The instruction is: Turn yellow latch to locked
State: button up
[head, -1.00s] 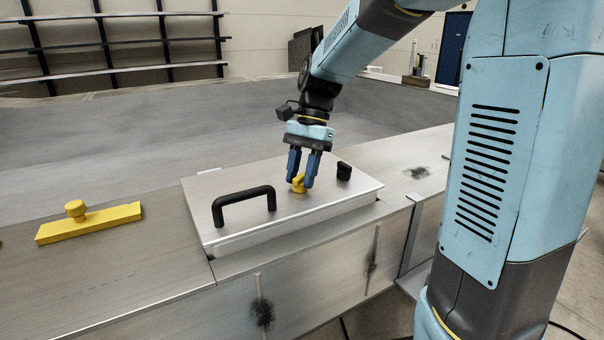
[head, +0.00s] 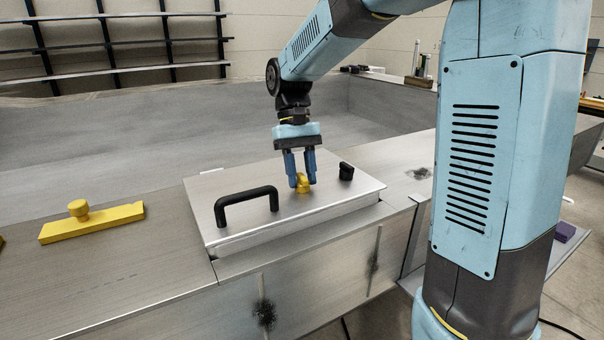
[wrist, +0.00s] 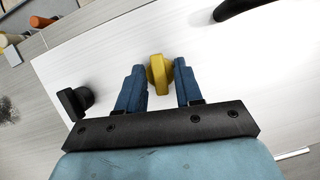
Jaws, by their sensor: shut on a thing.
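The yellow latch (head: 303,184) is a small knob on top of the silver hatch lid (head: 290,215). It also shows in the wrist view (wrist: 160,74), with its long side pointing away from the gripper body. My gripper (head: 301,183) points down at the lid with its two blue fingers on either side of the latch, shut on it. In the wrist view, the fingers (wrist: 160,88) flank the latch, and part of its near end lies between them. No locked mark is readable in either view.
A black handle (head: 246,205) stands on the lid left of the latch. A small black knob (head: 346,171) sits to its right. A yellow bar with a round knob (head: 92,222) lies on the metal deck at the left.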

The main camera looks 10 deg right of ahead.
jog(key=shift+n+h, duration=0.3)
jog(key=shift+n, duration=0.5)
jog(key=o, duration=1)
jog(key=v, duration=1.3)
jog(key=shift+w+a+r, duration=0.1)
jog(key=shift+a+r, duration=0.15)
jog(key=shift+r, duration=0.1)
